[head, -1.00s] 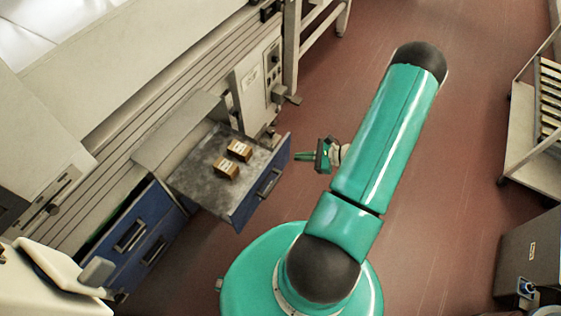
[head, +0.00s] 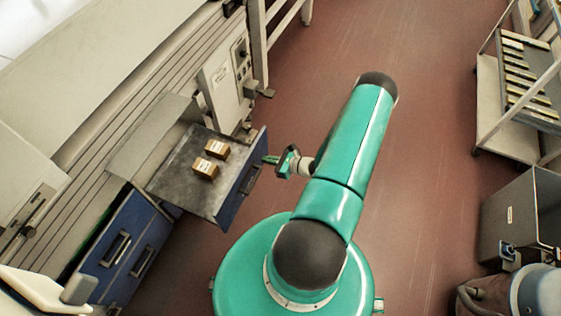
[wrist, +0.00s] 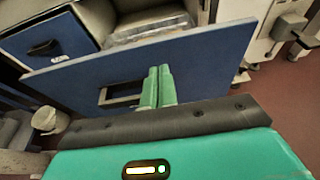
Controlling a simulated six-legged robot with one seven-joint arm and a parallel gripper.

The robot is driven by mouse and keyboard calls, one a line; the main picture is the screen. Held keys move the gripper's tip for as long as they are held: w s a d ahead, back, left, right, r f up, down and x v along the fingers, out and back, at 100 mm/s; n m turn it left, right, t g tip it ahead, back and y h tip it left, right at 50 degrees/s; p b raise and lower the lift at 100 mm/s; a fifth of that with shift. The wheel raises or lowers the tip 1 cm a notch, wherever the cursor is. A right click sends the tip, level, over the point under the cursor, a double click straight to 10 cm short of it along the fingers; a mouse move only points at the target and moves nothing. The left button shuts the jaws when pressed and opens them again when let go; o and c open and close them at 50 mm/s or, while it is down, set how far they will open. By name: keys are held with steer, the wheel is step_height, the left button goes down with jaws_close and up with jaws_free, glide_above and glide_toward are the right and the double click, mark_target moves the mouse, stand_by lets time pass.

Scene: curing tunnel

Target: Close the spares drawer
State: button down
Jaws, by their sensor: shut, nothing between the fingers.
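The spares drawer (head: 165,184) is pulled out from the bench in the head view, with two small brown boxes (head: 210,158) lying on its grey floor. Its blue front (head: 239,184) faces my gripper. In the wrist view the blue front (wrist: 205,62) spans the picture, with a dark recessed handle (wrist: 119,94) left of my fingers. My gripper (head: 268,159) is shut and empty, its green fingertips (wrist: 158,82) pointing at the drawer front near the handle. I cannot tell whether the tips touch the front.
Other blue drawers (head: 118,248) sit shut at the lower left. A beige control box (head: 226,75) stands behind the open drawer. A trolley with slatted trays (head: 520,80) and a grey bin (head: 520,215) stand at the right. Red floor between is clear.

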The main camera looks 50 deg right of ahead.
mark_target(251, 155)
steer(key=w, duration=0.2)
steer(key=w+a, duration=0.1)
steer(key=w, duration=0.1)
steer(key=shift+a, duration=0.15)
